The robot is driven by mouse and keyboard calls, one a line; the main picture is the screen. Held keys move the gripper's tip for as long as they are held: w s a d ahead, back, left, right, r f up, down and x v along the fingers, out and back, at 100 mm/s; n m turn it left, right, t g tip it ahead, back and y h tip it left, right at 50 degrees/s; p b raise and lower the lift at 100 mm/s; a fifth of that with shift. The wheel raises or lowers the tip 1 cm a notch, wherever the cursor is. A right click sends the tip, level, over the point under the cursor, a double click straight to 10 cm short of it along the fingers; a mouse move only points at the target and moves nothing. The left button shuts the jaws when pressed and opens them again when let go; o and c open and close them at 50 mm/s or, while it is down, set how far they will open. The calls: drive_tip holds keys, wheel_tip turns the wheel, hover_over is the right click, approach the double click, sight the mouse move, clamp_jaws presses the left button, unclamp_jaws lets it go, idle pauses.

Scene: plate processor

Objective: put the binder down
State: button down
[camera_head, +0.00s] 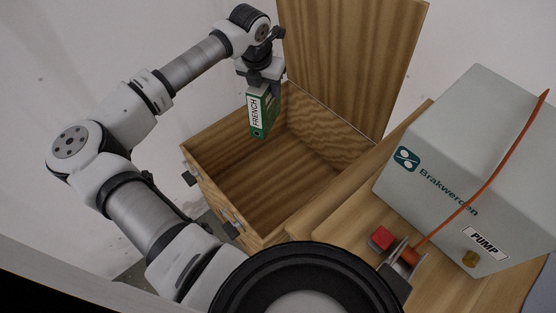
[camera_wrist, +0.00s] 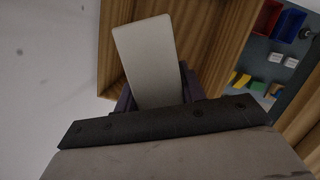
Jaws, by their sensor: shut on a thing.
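The green binder (camera_head: 264,112), with a white spine label reading "FRENCH", hangs upright from my gripper (camera_head: 262,82) in the head view. My gripper is shut on its upper end. The binder appears in front of or over the opening of a wooden chest (camera_head: 218,199); its exact height above the chest floor cannot be told. In the wrist view, a pale flat slab, apparently the binder (camera_wrist: 148,58), sits between the dark fingers of my gripper (camera_wrist: 157,92).
The chest's lid (camera_head: 352,55) stands open at the back. The visible chest floor is bare. Coloured bins (camera_wrist: 278,22) show in the wrist view.

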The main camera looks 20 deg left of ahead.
drive_tip(key=s+f+m, duration=0.1)
drive_tip(key=f, duration=0.4)
drive_tip(key=s+d+f+m, duration=0.1)
drive_tip(key=s+f, duration=0.1)
drive_tip(key=f, duration=0.3)
drive_tip(key=s+f+h, duration=0.1)
drive_tip(key=f, duration=0.4)
drive_tip(key=shift+s+d+m+b, duration=0.25)
drive_tip(key=shift+s+m+b, duration=0.05)
drive_tip(key=shift+m+b, duration=0.1)
drive_tip(key=s+d+f+m, duration=0.2)
drive_tip(key=s+d+f, duration=0.25)
drive_tip(key=f, duration=0.45)
wheel_tip(320, 180, down, 19)
drive_tip(key=shift+w+p, duration=0.35)
drive_tip(key=shift+p, duration=0.1)
drive_tip(key=shift+f, duration=0.15)
drive_tip(key=c, duration=0.8)
unclamp_jaws()
drive_tip(key=shift+c, duration=0.2)
